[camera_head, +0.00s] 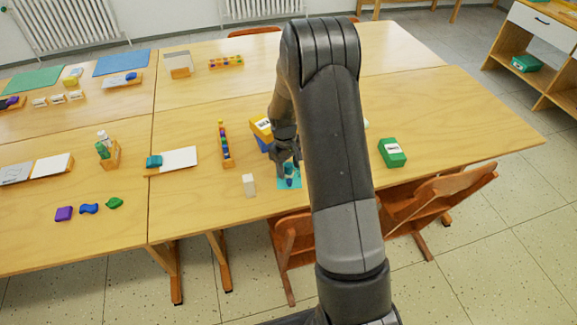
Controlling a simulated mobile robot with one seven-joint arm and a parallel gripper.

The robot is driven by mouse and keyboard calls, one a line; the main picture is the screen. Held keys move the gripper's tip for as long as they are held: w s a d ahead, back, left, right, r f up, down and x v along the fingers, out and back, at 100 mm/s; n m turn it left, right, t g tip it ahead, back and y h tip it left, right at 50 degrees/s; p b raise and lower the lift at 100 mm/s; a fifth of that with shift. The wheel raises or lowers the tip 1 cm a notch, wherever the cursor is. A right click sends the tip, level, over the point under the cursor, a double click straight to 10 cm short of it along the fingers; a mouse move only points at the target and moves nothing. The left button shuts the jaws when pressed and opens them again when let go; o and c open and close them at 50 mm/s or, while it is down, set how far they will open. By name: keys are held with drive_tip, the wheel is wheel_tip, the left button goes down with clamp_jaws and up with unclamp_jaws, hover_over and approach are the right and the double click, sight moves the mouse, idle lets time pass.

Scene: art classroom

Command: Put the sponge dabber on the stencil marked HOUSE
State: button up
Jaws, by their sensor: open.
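A flat teal sheet (283,185), which looks like a stencil, lies near the front edge of the table. Any marking on it is too small to read. A small upright blue-and-teal object (290,182), which looks like the sponge dabber, is at the sheet, directly below my gripper. I cannot tell whether it rests on the sheet. My gripper (288,163) points down over this object with its fingers apart, close to its top. My arm hides part of the table to the right.
A white block (249,184) stands left of the sheet. A green box (392,152) stands to the right. Chairs (294,241) are at the front edge.

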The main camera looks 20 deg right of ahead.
drive_tip(key=shift+r, duration=0.1)
wheel_tip(320, 180, up, 12)
drive_tip(key=w, duration=0.1)
drive_tip(key=s+a+r+m+t, duration=0.1)
drive_tip(key=s+r+t, duration=0.1)
drive_tip(key=s+r, duration=0.5)
drive_tip(key=s+a+r+m+t, duration=0.1)
drive_tip(key=s+r, duration=0.4)
drive_tip(key=r, duration=0.4)
drive_tip(key=s+a+r+m+t, duration=0.1)
drive_tip(key=s+r+t, duration=0.1)
drive_tip(key=s, duration=0.7)
drive_tip(key=s+a+r+m+t, duration=0.1)
drive_tip(key=s+r+m, duration=0.1)
drive_tip(key=s, duration=0.7)
drive_tip(key=shift+r+m+t+y, duration=0.3)
drive_tip(key=shift+r+t, duration=0.1)
drive_tip(key=shift+r, duration=0.15)
